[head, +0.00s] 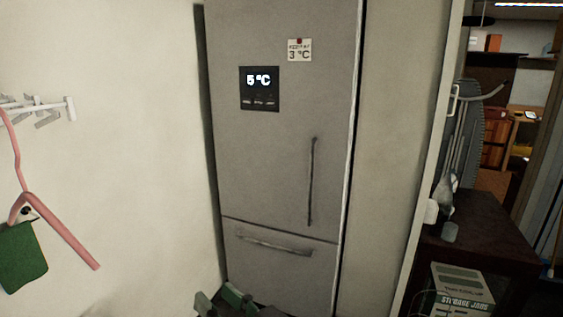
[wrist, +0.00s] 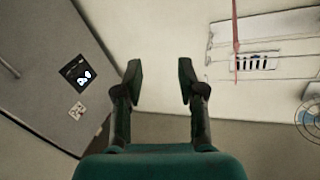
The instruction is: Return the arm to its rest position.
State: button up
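My gripper (wrist: 160,82) shows in the wrist view with its two dark green fingers apart and nothing between them. In the head view only the tips of my gripper (head: 222,300) show at the bottom edge, in front of the fridge's lower part. The rest of my arm is out of the head view.
A grey fridge (head: 270,160) with a 5 °C display (head: 259,88) and a 3 °C note (head: 299,50) stands ahead, its doors shut. A wall rack (head: 40,108), pink hanger (head: 60,225) and green cloth (head: 20,255) are at left. A storage-jars box (head: 462,290) is at lower right.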

jog(key=s+d+f+m+t+h, duration=0.2)
jog(key=s+d+f+m+h, duration=0.15)
jog(key=d+f, duration=0.7)
jog(key=s+d+f+m+t+h, duration=0.15)
jog(key=s+d+f+h, duration=0.45)
jog(key=f, duration=0.7)
jog(key=s+d+f+h, duration=0.1)
jog(key=s+d, duration=0.4)
jog(key=s, duration=0.6)
jog(key=s+d+f+h, duration=0.2)
jog(key=s+d+f, duration=0.2)
jog(key=s, duration=0.8)
jog(key=shift+s+d+f+m+g, duration=0.25)
jog(key=shift+d+m+g, duration=0.2)
jog(key=shift+d, duration=0.55)
